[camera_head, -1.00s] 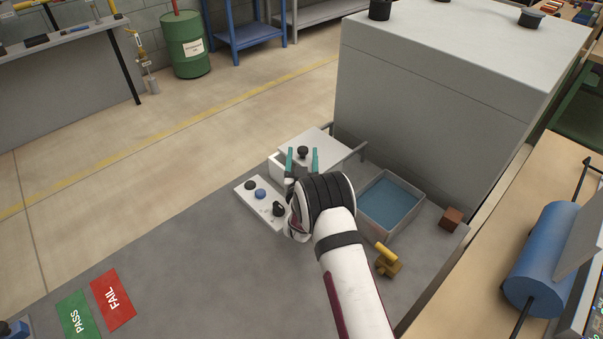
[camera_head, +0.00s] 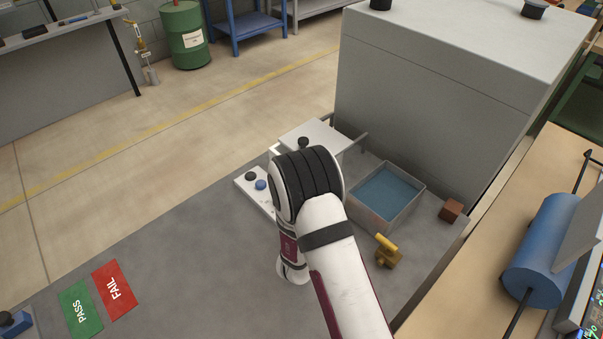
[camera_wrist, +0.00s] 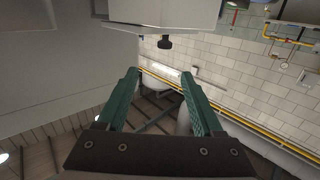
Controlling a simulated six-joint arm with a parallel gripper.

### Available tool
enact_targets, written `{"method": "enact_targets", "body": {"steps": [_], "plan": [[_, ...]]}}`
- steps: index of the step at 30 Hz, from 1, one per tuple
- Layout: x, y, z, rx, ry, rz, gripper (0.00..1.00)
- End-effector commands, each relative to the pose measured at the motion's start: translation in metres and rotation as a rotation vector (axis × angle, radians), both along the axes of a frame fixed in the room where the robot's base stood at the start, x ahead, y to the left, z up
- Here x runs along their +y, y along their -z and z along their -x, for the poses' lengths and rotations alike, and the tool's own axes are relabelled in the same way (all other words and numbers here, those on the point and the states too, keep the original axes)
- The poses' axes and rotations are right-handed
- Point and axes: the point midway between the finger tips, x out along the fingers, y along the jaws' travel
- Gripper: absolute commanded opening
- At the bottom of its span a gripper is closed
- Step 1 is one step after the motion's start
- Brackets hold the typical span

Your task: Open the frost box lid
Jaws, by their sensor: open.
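The frost box appears to be the small white box with a flat pale lid (camera_head: 322,133) beside the large grey cabinet in the head view. The lid looks shut, with a black knob (camera_head: 303,142) on top. In the upside-down wrist view, a pale box (camera_wrist: 165,12) and its black knob (camera_wrist: 165,42) show beyond my fingertips. My gripper (camera_wrist: 160,74) is open and empty, its teal fingers apart from the knob. In the head view my wrist hides the fingers and part of the box front.
A white panel (camera_head: 244,182) with dark and blue knobs is partly hidden by my wrist. A blue-filled tray (camera_head: 388,197), a yellow-handled piece (camera_head: 386,250) and a brown block (camera_head: 451,210) lie to the right. The large grey cabinet (camera_head: 430,110) stands behind.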

Motion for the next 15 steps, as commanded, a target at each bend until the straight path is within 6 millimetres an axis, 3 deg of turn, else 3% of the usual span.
{"method": "enact_targets", "body": {"steps": [1, 3, 7, 11, 15], "plan": [[-0.003, -0.018, -0.005, 0.039, 0.018, -0.015, 0.68], [-0.004, -0.035, -0.007, 0.133, 0.026, -0.020, 0.68], [0.001, -0.053, 0.002, 0.282, -0.010, -0.007, 0.68], [0.005, -0.055, 0.003, 0.339, -0.034, 0.005, 0.68], [0.004, -0.041, -0.024, 0.343, -0.032, 0.006, 0.68]]}}
